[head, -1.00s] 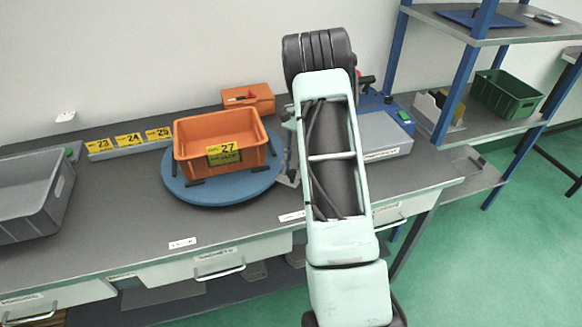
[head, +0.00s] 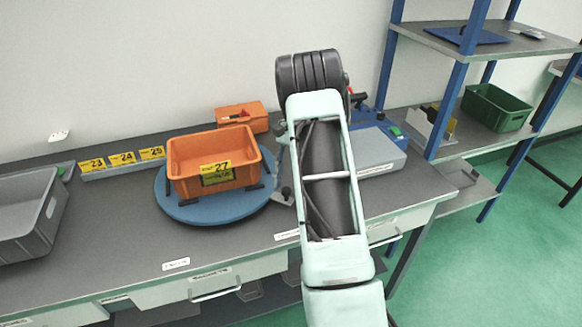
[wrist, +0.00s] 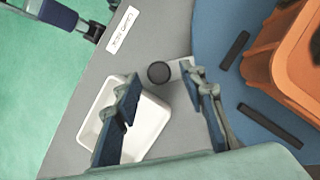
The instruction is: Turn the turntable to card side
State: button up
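The blue turntable (head: 180,209) lies flat on the grey bench. It bears an orange crate (head: 190,188) tagged 27 and held between dark strips. In the wrist view the turntable's edge (wrist: 215,45) is at right, with a pale tab carrying a dark round knob (wrist: 159,72) reaching out from it. My gripper (wrist: 162,78) is open, its fingers apart on either side of the knob in the picture; I cannot tell whether they touch it. A white label (wrist: 122,30) lies on the bench, perhaps reading "card side". My arm mostly hides the gripper in the head view.
A white dish (wrist: 158,125) sits below the fingers. A grey bin (head: 25,225) stands at left, a tag rail (head: 122,169) and small orange box (head: 240,113) behind. A grey-topped device (head: 375,150) is at right, beside shelves with a green bin (head: 497,108).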

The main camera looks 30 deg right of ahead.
jog(key=v, duration=1.1)
jog(key=shift+r, duration=0.15)
